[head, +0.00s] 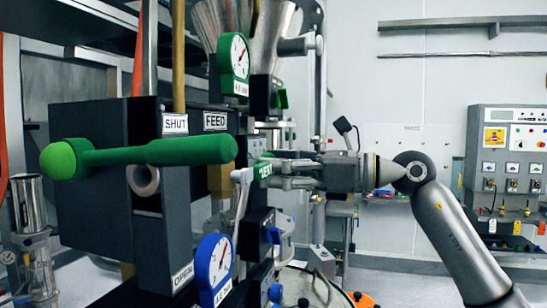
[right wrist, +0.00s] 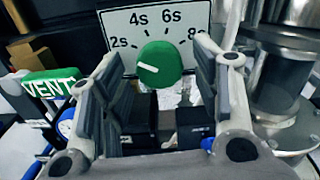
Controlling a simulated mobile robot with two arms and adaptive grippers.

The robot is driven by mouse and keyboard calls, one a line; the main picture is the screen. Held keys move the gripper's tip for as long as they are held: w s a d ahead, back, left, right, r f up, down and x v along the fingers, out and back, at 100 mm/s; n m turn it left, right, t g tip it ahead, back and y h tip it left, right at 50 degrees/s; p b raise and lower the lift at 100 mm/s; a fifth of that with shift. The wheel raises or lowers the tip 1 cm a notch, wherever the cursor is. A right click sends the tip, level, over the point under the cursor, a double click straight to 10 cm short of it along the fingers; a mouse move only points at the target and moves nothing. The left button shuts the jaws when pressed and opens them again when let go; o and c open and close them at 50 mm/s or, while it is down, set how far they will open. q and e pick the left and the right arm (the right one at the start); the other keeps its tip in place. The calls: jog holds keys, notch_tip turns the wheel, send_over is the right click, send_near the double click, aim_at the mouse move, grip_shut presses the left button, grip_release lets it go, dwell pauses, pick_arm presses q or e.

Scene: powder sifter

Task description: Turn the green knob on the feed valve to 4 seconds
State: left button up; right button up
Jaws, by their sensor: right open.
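The green knob (right wrist: 160,64) sits in front of a white dial plate (right wrist: 150,22) marked 2s, 4s, 6s and 8s in the right wrist view. Its white line points left and slightly up, below the 2s mark. My right gripper (right wrist: 155,60) is open, with one finger on each side of the knob; I see no clear contact. My left gripper is not in view.
A green VENT tag (right wrist: 55,82) is left of the gripper. A large green handle (head: 140,155) juts out in front of the SHUT and FEED labels. Green (head: 234,58) and blue (head: 214,265) gauges flank the gripper. A control panel (head: 510,150) stands far right.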

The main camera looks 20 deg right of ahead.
jog(key=shift+w+a, duration=0.25)
jog(key=shift+a, duration=0.1)
jog(key=c, duration=1)
jog(key=shift+c, duration=0.2)
jog(key=shift+m, duration=0.3)
jog(key=shift+s+r+m+p, duration=0.1)
jog(key=shift+m+p, duration=0.9)
jog(key=shift+m, duration=2.5)
